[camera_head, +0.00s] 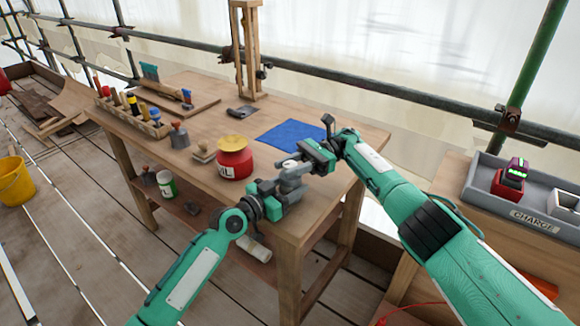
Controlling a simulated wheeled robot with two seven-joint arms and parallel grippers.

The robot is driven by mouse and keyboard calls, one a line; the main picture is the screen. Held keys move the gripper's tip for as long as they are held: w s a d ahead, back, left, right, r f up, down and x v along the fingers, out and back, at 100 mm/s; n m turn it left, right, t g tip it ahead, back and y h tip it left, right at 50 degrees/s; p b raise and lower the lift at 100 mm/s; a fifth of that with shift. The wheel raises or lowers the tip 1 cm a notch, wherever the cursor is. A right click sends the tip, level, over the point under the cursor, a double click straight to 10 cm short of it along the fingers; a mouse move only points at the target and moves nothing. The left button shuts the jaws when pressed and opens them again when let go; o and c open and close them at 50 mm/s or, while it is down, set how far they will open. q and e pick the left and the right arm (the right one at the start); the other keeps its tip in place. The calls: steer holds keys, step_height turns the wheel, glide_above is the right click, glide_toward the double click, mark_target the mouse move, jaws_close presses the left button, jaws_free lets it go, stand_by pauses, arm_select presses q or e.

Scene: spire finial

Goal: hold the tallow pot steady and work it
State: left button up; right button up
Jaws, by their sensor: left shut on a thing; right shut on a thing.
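A small grey thing with a pale top, which appears to be the tallow pot (291,166), is above the table's front right part, between my two grippers. My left gripper (286,184) is shut on it from the near left side. My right gripper (304,162) is shut at its upper right side. The fingers hide most of the pot, so its exact shape and whether it touches the table cannot be told.
A red pot with a yellow top (234,162) stands just left of the grippers. A blue cloth (290,136) lies behind them. A wooden tool rack (134,117) and stamp-like tools (179,135) are at left. A grey charging tray (477,190) is at right.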

mark_target(291, 164)
steer(key=shift+f, duration=0.1)
stand_by(0.3)
steer(key=o, duration=1)
step_height(291, 164, up, 10)
steer(key=shift+r, duration=0.1)
steer(key=shift+c, duration=0.2)
